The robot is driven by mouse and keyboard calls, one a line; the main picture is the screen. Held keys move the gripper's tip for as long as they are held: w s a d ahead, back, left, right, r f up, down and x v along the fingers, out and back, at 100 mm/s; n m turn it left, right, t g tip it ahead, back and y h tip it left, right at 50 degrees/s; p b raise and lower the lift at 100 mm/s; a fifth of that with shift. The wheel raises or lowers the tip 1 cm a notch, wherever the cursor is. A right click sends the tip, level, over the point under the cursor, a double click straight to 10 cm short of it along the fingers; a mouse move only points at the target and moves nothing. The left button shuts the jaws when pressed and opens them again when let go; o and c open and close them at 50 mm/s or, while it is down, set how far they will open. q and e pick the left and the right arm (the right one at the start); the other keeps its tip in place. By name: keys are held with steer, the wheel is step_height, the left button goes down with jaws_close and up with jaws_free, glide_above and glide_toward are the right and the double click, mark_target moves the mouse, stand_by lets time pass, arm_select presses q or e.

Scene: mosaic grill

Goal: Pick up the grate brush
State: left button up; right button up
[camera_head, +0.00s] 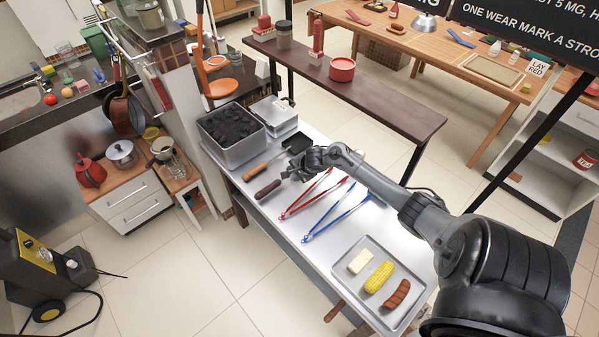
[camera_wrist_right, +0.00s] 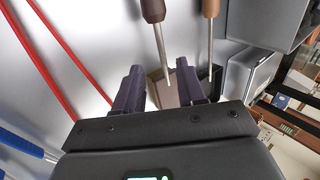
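The long tool with a dark brown handle (camera_head: 267,190), apparently the grate brush, lies on the metal table. Its handle also shows in the right wrist view (camera_wrist_right: 153,10), with a thin metal shaft running toward my gripper. My right gripper (camera_head: 292,173) is over the tool's far part and hides its head in the head view. In the right wrist view, the two dark fingers (camera_wrist_right: 160,88) are apart, with the shaft end and a brownish block between them. I cannot tell whether they touch it. My left gripper is not in view.
A tool with a tan handle (camera_head: 255,172) and black head (camera_head: 299,143) lies close alongside. Red tongs (camera_head: 308,196) and blue tongs (camera_head: 335,218) lie nearer. A charcoal bin (camera_head: 240,153) stands at the far end. A food tray (camera_head: 352,286) is at the near end.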

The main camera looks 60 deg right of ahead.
steer(key=shift+w+f, duration=0.2)
steer(key=shift+f, duration=0.2)
steer(key=shift+w+a+b+x, duration=0.1)
steer(key=shift+b+x, duration=0.45)
steer(key=shift+x, duration=0.6)
steer(key=shift+w+a+b+x, duration=0.1)
steer(key=shift+b+x, duration=0.45)
steer(key=shift+x, duration=0.65)
steer(key=shift+r, duration=0.1)
steer(key=shift+c, duration=0.8)
steer(key=shift+r, duration=0.1)
jaws_close()
